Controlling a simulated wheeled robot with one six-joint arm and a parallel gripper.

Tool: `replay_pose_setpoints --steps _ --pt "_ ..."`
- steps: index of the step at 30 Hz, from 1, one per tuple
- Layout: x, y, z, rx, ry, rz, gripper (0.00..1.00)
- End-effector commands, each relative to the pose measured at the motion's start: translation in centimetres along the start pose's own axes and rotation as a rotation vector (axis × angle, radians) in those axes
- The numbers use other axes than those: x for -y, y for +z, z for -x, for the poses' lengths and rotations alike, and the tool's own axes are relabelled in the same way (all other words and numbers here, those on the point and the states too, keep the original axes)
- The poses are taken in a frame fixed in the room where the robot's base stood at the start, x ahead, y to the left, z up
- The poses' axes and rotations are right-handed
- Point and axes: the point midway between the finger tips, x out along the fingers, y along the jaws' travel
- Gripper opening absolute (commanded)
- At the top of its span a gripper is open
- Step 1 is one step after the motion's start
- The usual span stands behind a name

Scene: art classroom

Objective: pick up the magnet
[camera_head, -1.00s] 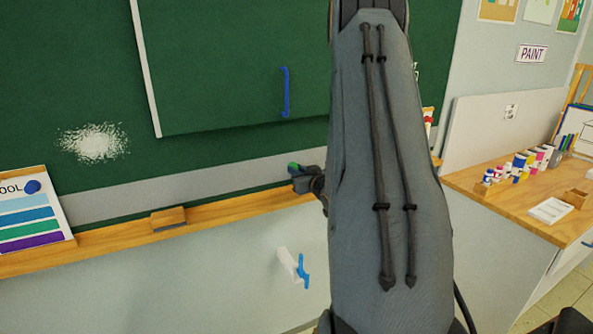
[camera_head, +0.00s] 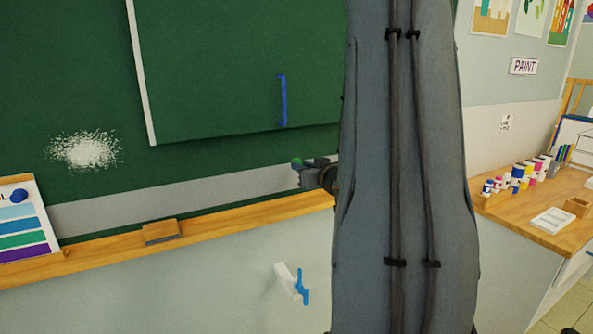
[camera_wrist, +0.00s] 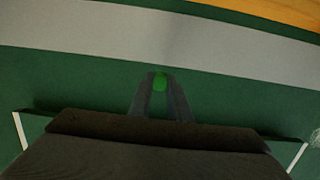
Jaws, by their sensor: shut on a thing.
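The magnet is a small green piece. In the head view the magnet (camera_head: 297,162) shows at the tip of my gripper (camera_head: 300,173), in front of the chalkboard near the upper edge of its grey strip. In the wrist view the magnet (camera_wrist: 160,82) sits between the two fingertips of my gripper (camera_wrist: 160,88), which is shut on it. The fingers hide part of it. I cannot tell whether the magnet touches the board.
A wooden chalk ledge (camera_head: 226,219) runs below, with an eraser (camera_head: 160,232) on it. A blue handle (camera_head: 283,100) is on the raised board panel. Paint pots stand on a table (camera_head: 506,208) at right.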

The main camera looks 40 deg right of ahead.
Motion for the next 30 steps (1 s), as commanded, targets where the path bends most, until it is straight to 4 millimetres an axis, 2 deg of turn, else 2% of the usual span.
replay_pose_setpoints --steps 1,6,16,30 --pt "-0.1 0.4 1.5 -0.001 0.005 -0.001 0.04" --pt "-0.1 1.1 6.1 0.000 0.005 0.000 0.04" --pt "-0.1 1.9 12.3 -0.001 0.005 0.000 0.04" --pt "-0.1 1.7 13.6 0.002 -0.007 -0.006 0.04"
